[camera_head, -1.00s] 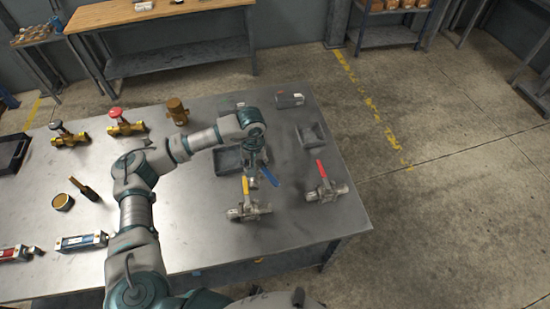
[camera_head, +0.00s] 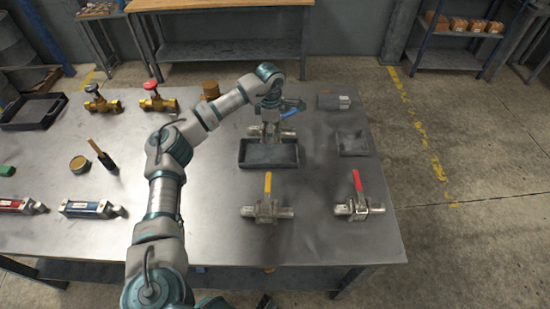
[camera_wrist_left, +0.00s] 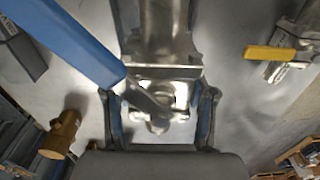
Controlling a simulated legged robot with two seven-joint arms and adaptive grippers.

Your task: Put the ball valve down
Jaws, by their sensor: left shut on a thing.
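My left gripper (camera_head: 270,122) is shut on the ball valve with the blue handle (camera_head: 290,112). The metal valve body (camera_head: 268,133) shows below the fingers, at the back edge of a dark open tray (camera_head: 268,166). I cannot tell whether the valve touches the tray or hangs above it. In the left wrist view the fingers (camera_wrist_left: 158,112) close around the valve's metal body (camera_wrist_left: 165,45), and the blue handle (camera_wrist_left: 65,40) runs to the upper left. The tray looks empty where I see into it. I do not see my right gripper.
A yellow-handled valve (camera_head: 267,210) and a red-handled valve (camera_head: 358,208) lie in front on the metal table (camera_head: 310,240). A small grey tray (camera_head: 351,143) and a grey block (camera_head: 334,101) stand right. A brass fitting (camera_head: 210,90) stands behind my arm.

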